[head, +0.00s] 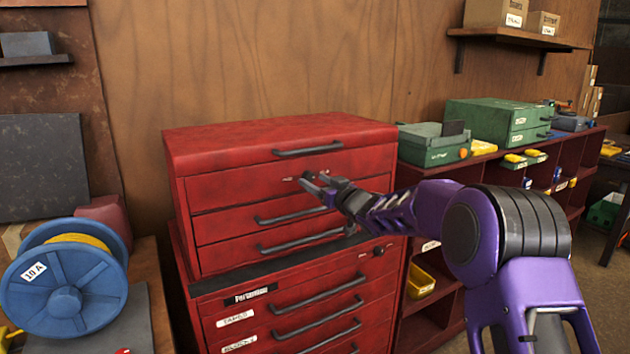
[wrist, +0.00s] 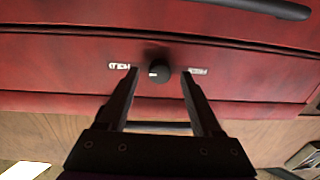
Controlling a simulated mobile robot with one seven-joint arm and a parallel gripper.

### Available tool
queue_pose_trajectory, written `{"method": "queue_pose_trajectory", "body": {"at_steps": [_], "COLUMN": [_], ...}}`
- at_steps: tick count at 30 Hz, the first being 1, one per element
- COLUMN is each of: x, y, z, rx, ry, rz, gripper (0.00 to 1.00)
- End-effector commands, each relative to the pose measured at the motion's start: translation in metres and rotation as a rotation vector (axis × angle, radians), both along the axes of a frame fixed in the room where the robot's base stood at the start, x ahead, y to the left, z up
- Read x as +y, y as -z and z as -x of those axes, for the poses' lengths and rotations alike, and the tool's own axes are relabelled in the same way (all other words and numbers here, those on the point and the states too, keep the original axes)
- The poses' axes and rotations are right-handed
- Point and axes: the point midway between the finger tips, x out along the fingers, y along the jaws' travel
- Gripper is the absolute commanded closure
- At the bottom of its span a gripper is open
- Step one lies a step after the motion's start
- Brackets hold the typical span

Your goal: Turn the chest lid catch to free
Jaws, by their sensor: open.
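The red tool chest (head: 280,134) has a closed lid with a dark bar handle (head: 308,148). The lid catch is a small round black knob (wrist: 158,73) on the red front, with a white mark pointing left in the wrist view. Small white labels flank it, left (wrist: 119,66) and right (wrist: 196,71); the left one looks like HOLD, upside down, and the right is too blurred to read. My gripper (wrist: 160,71) is open, one finger on each side of the knob. I see gaps on both sides. In the head view my gripper (head: 315,181) largely hides the catch.
Below are drawers with bar handles (head: 300,241) and a lower red cabinet (head: 320,305). A blue cable reel (head: 65,300) stands at the left. Green cases (head: 497,120) sit on the red shelving at the right. A plywood wall (head: 250,60) is behind the chest.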

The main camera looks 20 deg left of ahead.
Motion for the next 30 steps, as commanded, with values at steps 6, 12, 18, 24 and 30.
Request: {"method": "queue_pose_trajectory", "body": {"at_steps": [6,12,18,24,30], "x": [0.0054,0.0053,0.0053,0.0053,0.0053], "y": [-0.0003,-0.0002,-0.0001,-0.0002,0.0000], "z": [-0.0045,-0.0044,-0.0042,-0.0042,-0.0041], "rx": [-0.001,-0.001,-0.001,-0.001,-0.002], "ry": [0.001,0.001,0.001,0.000,0.000], "rz": [-0.001,-0.001,-0.001,-0.001,0.002], "gripper": [0.34,0.34,0.70,1.00,1.00]}}
